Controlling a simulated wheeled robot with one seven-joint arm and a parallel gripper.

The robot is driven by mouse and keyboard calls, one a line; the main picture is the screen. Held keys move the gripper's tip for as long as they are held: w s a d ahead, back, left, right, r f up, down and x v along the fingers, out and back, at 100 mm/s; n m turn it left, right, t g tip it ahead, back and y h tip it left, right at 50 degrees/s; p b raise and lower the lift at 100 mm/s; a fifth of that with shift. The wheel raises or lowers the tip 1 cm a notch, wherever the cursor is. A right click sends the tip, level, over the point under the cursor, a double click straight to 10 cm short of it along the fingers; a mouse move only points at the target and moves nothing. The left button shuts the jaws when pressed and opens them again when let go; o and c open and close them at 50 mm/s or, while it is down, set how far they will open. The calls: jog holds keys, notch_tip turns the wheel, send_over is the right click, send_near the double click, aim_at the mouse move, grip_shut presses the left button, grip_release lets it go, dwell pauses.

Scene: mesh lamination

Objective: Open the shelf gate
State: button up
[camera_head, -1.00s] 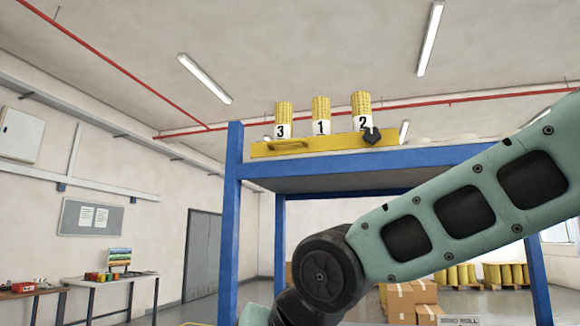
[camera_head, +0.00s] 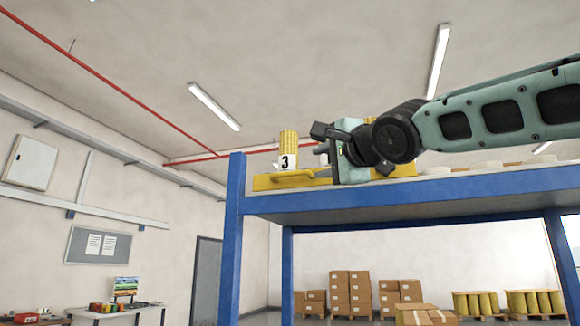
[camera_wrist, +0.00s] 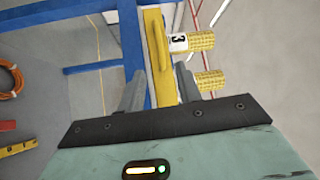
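The yellow shelf gate (camera_head: 263,183) lies along the front top edge of the blue shelf (camera_head: 236,225), with a bar handle (camera_head: 293,178) near its left end. My gripper (camera_head: 319,142) is at the height of the shelf top, just right of the handle, and hides the gate's middle. In the wrist view, my gripper (camera_wrist: 161,75) is open, with one finger on each side of the yellow gate (camera_wrist: 153,18). The handle (camera_wrist: 160,48) shows just beyond the fingertips. I see no contact with it.
Yellow mesh roll 3 (camera_head: 289,147) stands behind the gate's left end; another roll (camera_wrist: 210,80) stands close to one finger in the wrist view. Cardboard boxes (camera_head: 350,292) stand on the floor behind.

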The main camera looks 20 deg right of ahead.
aim_at(292, 174)
jog(key=p+x, duration=0.3)
jog(key=x, duration=1.2)
jog(key=shift+w+a+f, duration=0.1)
jog(key=shift+w, duration=0.05)
jog(key=shift+c, duration=0.3)
grip_shut()
